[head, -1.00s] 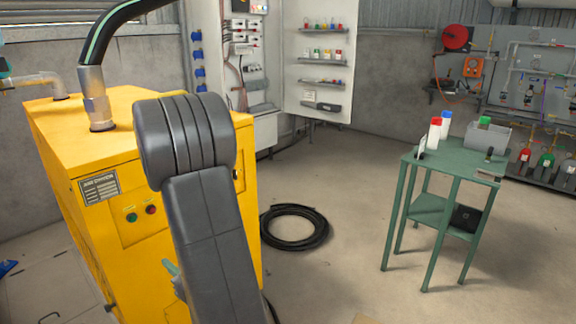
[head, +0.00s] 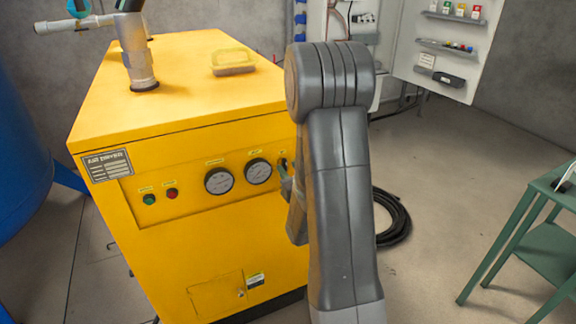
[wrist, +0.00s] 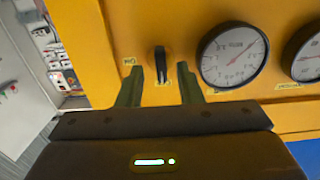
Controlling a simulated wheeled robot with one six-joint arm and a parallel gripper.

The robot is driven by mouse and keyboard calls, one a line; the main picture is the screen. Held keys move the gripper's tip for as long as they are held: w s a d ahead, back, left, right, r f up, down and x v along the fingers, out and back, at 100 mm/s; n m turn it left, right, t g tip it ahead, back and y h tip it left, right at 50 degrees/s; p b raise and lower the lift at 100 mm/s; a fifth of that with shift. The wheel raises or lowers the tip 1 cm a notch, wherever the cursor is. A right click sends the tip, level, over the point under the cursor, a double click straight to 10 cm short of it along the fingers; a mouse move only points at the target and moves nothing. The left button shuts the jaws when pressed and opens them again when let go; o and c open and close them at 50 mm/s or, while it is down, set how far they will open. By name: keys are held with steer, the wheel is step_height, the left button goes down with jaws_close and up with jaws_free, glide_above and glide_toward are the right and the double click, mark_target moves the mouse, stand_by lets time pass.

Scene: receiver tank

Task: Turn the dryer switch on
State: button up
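The yellow dryer cabinet (head: 200,250) stands left of centre in the head view. Its front panel has a green and a red button, two round gauges and, at the right, a small dark switch (head: 283,163), partly hidden by my arm. In the wrist view, where lettering appears upside down, the black switch knob (wrist: 161,66) stands upright in the picture, with an ON label (wrist: 129,61) to its left. My gripper (wrist: 159,71) is open, its green fingers on either side of the knob with gaps. It also shows at the panel in the head view (head: 287,180).
The gauges (wrist: 233,55) sit right of the knob in the wrist view. A blue tank (head: 20,150) stands at the far left. A coiled black hose (head: 397,218) lies on the floor behind my arm. A green table (head: 545,245) is at the right, with clear floor between.

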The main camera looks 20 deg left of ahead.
steer(key=shift+x, duration=0.85)
steer(key=shift+c, duration=0.4)
jaws_close()
